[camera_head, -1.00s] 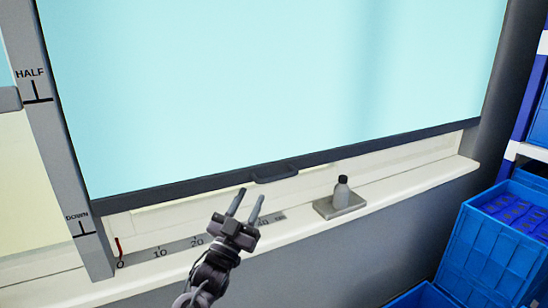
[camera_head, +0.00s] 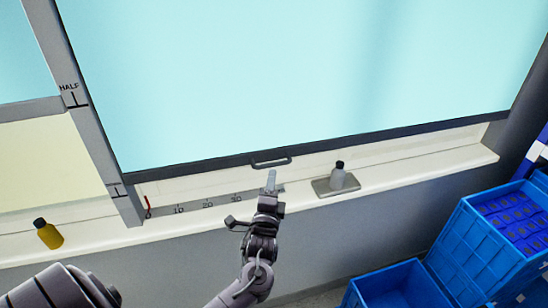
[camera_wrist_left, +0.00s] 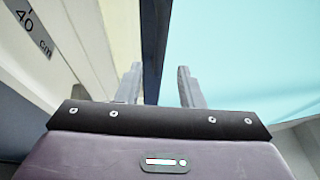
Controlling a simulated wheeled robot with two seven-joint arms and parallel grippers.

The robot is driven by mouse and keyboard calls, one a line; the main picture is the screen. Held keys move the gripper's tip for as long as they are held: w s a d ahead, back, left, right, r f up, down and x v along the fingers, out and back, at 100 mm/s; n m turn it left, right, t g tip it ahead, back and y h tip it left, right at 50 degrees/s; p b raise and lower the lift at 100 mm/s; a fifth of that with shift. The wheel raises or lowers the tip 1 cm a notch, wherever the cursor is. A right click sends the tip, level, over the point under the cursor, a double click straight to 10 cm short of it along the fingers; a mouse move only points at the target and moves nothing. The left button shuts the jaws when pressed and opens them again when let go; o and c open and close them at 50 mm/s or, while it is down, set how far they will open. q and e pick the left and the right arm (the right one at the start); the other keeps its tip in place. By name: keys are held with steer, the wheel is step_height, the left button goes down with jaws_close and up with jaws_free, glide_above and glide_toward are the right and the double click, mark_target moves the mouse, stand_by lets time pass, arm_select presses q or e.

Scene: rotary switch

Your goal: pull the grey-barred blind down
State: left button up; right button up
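A large pale cyan blind (camera_head: 290,75) hangs in the head view with a dark grey bar (camera_head: 400,131) along its lower edge. A dark loop handle (camera_head: 271,161) sticks out from the bar near its middle. The bar's left end is slightly above the lower mark (camera_head: 118,190) on the side post. My left gripper (camera_head: 271,181) is just below the handle, its fingers overlapping in the head view. In the left wrist view it is open (camera_wrist_left: 160,88), with the bar (camera_wrist_left: 154,45) showing between its fingers. Contact cannot be told. My right gripper is out of view.
A ruler strip (camera_head: 195,206) lies along the pale sill. A yellow bottle (camera_head: 47,234) is at left. Blue crates (camera_head: 470,240) stand at lower right. Another panel with a grey crossbar (camera_head: 25,110) is at left.

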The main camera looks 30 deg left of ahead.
mark_target(274, 165)
arm_select(q)
steer(key=p+x, duration=0.1)
steer(key=x, duration=0.6)
steer(key=shift+a+p, duration=0.15)
steer(key=shift+p, duration=0.2)
jaws_close()
